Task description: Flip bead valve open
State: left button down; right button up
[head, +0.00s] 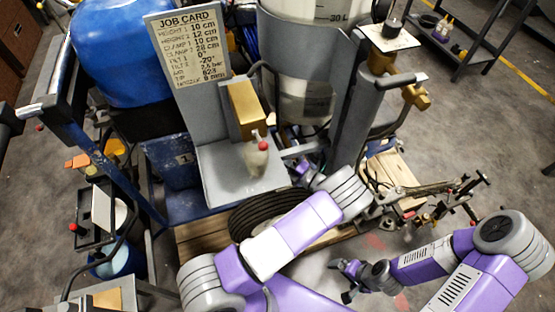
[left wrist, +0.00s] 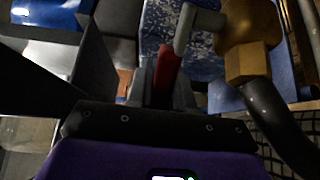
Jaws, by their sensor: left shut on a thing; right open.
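In the left wrist view a red-sleeved lever (left wrist: 168,72) with a grey bent end runs up beside a brass valve body (left wrist: 248,38). My left gripper (left wrist: 165,94) is shut on the lower part of the red sleeve. In the head view my left gripper (head: 308,168) is mostly hidden by its own wrist, right of the grey shelf, and the lever in it cannot be made out. My right gripper (head: 341,281) is open and empty, low over the floor at the bottom centre.
A job card (head: 187,45) stands above the grey shelf (head: 225,183), which carries a brass-coloured block (head: 247,110) and a small red-topped item (head: 258,160). A blue tank (head: 118,50) is at left. A black tyre (head: 262,212) lies below the shelf. Hoses and brass fittings (head: 415,97) crowd the right side.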

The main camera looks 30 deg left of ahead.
pick_arm(q)
jog(key=shift+d+n+g, duration=0.15)
jog(key=shift+n+g, duration=0.15)
jog(key=shift+g, duration=0.2)
jog(key=c, duration=1.1)
grip_release()
jog(key=shift+t, duration=0.4)
